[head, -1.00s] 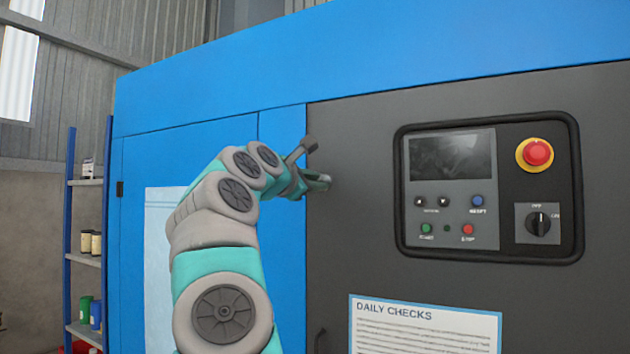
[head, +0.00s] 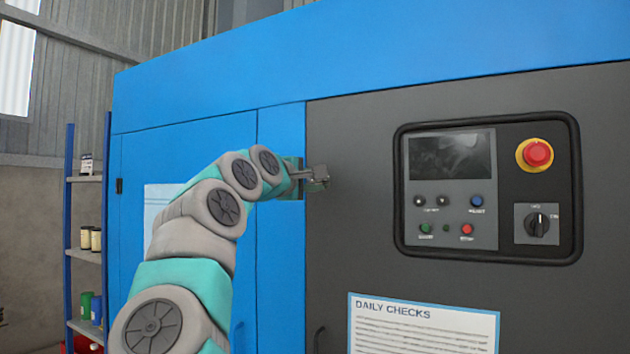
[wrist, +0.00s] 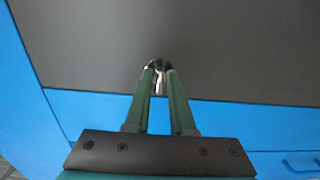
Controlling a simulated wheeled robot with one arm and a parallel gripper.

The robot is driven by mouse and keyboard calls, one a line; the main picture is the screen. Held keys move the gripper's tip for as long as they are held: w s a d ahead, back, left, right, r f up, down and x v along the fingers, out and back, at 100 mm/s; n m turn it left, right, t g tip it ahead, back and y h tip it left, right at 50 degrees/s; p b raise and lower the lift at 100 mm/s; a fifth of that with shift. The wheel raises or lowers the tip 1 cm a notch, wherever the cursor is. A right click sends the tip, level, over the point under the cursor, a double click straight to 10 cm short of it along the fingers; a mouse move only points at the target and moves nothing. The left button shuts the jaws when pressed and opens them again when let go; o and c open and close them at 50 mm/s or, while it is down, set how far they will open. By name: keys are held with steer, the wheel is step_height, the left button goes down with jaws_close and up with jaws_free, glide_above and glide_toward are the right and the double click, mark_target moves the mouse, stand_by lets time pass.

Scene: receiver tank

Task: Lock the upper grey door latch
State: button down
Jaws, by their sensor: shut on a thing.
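The grey door (head: 360,95) fills the right part of the head view, beside a blue panel (head: 282,130). My gripper (head: 318,176) is at the door's upper left edge, in front of the upper latch, which it mostly hides there. In the wrist view my gripper's green fingers (wrist: 159,70) close together around a small dark and silver piece, which looks like the upper latch (wrist: 158,64). The gripper is shut on it. Whether the latch is locked cannot be told from these views.
The control panel (head: 450,255) with its screen and red emergency button (head: 537,153) is to the right. A daily checks sheet (head: 425,325) is below it. A lower dark handle (head: 319,340) sits on the grey door. Shelving (head: 85,256) stands far left.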

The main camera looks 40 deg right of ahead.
stand_by(0.4)
steer(key=c, duration=0.9)
jaws_free()
steer(key=shift+c, duration=0.2)
steer(key=b+v, duration=0.2)
steer(key=v, duration=0.5)
steer(key=shift+a, duration=0.35)
steer(key=shift+s, duration=0.1)
